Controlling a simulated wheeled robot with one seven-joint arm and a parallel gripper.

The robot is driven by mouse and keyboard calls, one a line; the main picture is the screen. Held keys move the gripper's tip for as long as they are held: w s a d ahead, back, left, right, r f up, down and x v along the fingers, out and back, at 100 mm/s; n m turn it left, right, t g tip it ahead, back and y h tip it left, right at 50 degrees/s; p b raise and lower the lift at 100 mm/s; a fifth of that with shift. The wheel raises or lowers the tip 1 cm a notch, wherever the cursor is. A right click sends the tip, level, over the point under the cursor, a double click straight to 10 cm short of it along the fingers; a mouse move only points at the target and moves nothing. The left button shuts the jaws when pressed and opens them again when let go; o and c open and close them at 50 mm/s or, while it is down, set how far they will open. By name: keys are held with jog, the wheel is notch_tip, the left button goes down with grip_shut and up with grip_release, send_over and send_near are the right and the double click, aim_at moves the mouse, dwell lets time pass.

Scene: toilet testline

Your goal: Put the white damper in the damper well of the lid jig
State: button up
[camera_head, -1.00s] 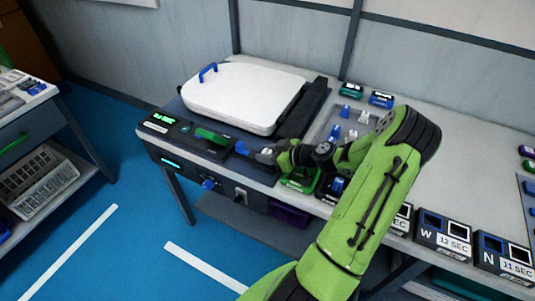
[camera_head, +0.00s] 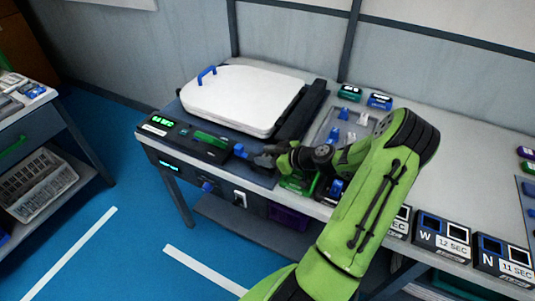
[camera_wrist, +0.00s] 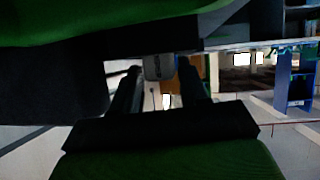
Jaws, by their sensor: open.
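The white toilet lid (camera_head: 243,97) lies flat on the dark lid jig (camera_head: 178,109), with a blue handle at its far left. A green-lit console strip (camera_head: 190,138) runs along the jig's front. My gripper (camera_head: 258,159) is low at the jig's front right corner, just right of a small blue part (camera_head: 240,150). In the wrist view my gripper's jaws (camera_wrist: 159,82) are open. A shaded pale grey piece (camera_wrist: 158,67) shows between or beyond the fingers; it may be the white damper, but contact is unclear. The damper well is not clearly visible.
A grey parts tray (camera_head: 322,127) with blue and white pieces (camera_head: 350,137) lies right of the jig. A green fixture (camera_head: 298,183) sits close below my wrist. Labelled timer boxes (camera_head: 443,236) line the front edge. The bench behind them is mostly clear.

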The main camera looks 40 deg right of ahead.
jog(key=r+p+v, duration=0.1)
jog(key=p+v, duration=0.1)
jog(key=v, duration=1)
jog(key=w+a+r+n+g, duration=0.1)
jog(key=w+a+r+g, duration=0.2)
jog(key=a, duration=0.6)
jog(key=a+r+g, duration=0.2)
jog(key=a+g, duration=0.3)
jog(key=a, duration=0.3)
jog(key=s+a+r+m+t+h+p, duration=0.1)
jog(key=s+a+r+m+h+p, duration=0.2)
jog(key=s+a+r, duration=0.9)
notch_tip(320, 180, up, 2)
jog(key=shift+s+r+m+p, duration=0.15)
jog(key=shift+s+m+p, duration=0.3)
jog(key=shift+m, duration=0.25)
jog(key=shift+w, duration=0.1)
